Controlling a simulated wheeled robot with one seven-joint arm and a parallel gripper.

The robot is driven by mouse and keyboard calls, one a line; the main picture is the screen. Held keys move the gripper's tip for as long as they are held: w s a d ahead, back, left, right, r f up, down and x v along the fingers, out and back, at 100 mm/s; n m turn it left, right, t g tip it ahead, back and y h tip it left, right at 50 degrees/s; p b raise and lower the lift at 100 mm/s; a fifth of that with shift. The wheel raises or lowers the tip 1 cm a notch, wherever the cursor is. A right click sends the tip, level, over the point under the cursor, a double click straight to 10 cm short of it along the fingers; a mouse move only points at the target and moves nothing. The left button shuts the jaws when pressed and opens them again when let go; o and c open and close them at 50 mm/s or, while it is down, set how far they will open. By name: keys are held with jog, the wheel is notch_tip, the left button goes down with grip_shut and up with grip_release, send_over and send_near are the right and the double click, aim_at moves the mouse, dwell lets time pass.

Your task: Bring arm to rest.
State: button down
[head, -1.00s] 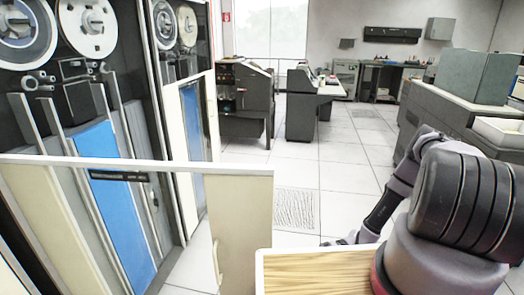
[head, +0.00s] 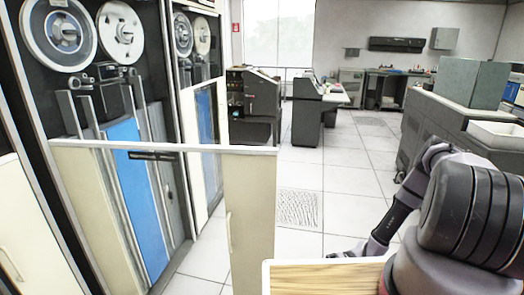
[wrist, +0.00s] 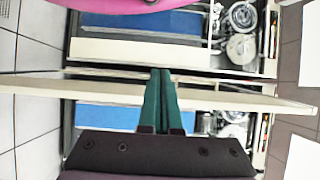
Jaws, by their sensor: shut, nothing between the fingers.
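My arm (head: 480,215) is at the right of the head view, bent, with its forearm reaching down and left. The hand end (head: 348,252) is low in that view and too small there to read the fingers. In the wrist view my gripper (wrist: 161,73) shows two long teal fingers lying together. They are shut with nothing between them. The fingers overlap a long pale panel in that picture; I cannot tell whether they touch it.
A cream panel (head: 250,205) stands out in front of the tape cabinets (head: 140,190) at left. It also crosses the wrist view (wrist: 240,96). Grey consoles stand at the back (head: 254,105) and right (head: 450,125). The tiled floor (head: 340,175) between is clear.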

jog(key=w+d+r+h, duration=0.4)
jog(key=r, duration=0.4)
jog(key=w+d+r+h, duration=0.3)
jog(key=w+d+r, duration=0.2)
jog(key=r, duration=0.2)
notch_tip(320, 180, up, 16)
jog(key=w+d+m+t+h, duration=0.1)
jog(key=w+d+t+h, duration=0.1)
jog(key=h, duration=0.2)
jog(key=s+r+m+t+h, duration=0.2)
jog(key=s+r+t, duration=0.3)
jog(key=r, duration=0.9)
jog(key=s+r+m+t+h, duration=0.2)
jog(key=s+r+m+t, duration=0.2)
jog(key=s+r, duration=0.5)
notch_tip(320, 180, up, 5)
jog(key=shift+a+f+m+t, duration=0.1)
jog(key=shift+a+m+t, duration=0.3)
jog(key=shift+t, duration=0.3)
